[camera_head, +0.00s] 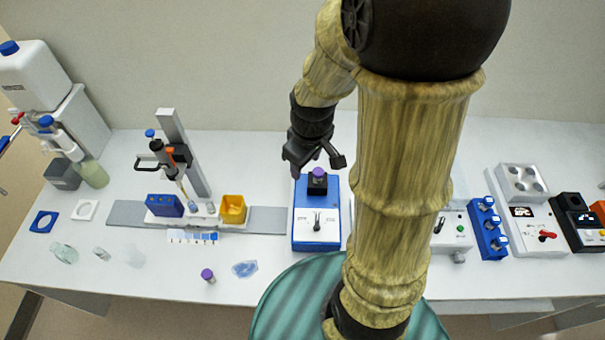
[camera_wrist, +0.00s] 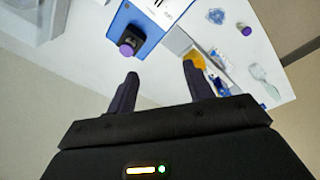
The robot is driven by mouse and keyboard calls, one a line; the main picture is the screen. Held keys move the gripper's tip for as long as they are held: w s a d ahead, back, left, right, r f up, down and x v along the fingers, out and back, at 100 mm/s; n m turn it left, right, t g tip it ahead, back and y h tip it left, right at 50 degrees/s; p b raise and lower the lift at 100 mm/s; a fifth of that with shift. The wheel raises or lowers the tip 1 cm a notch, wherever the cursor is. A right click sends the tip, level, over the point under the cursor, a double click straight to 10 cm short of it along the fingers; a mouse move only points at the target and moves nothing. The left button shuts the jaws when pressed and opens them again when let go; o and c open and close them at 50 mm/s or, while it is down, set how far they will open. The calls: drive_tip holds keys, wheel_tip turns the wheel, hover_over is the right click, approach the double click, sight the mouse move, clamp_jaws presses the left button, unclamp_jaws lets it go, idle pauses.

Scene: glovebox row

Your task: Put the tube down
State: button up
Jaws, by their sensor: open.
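A purple-capped tube (camera_head: 318,174) sits in the black holder (camera_head: 318,187) on the blue and white device (camera_head: 304,228); only its cap shows. In the wrist view its cap (camera_wrist: 127,48) lies beyond the left fingertip, outside the gap between the fingers. My gripper (camera_head: 315,160) is open and empty, close behind the holder in the head view. Both fingers also show apart in the wrist view (camera_wrist: 160,72). A second purple-capped tube (camera_head: 207,275) is on the table near the front edge, apart from my gripper; its cap also shows in the wrist view (camera_wrist: 246,30).
A blue rack (camera_head: 165,206) and a yellow cup (camera_head: 233,209) stand left of the device. A clear bluish piece (camera_head: 245,269) lies beside the second tube. A blue rack (camera_head: 487,229) and more devices stand on the right. My arm hides part of the table.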

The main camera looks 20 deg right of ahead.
drive_tip(key=s+m, duration=0.1)
drive_tip(key=m, duration=0.1)
drive_tip(key=s+a+r+m, duration=0.1)
drive_tip(key=s+m, duration=0.1)
drive_tip(key=s+a+m+t, duration=0.1)
drive_tip(key=m, duration=0.1)
drive_tip(key=shift+s+a+r, duration=0.15)
drive_tip(key=shift+a, duration=0.1)
drive_tip(key=b+x, duration=0.3)
drive_tip(key=shift+s+f, duration=0.3)
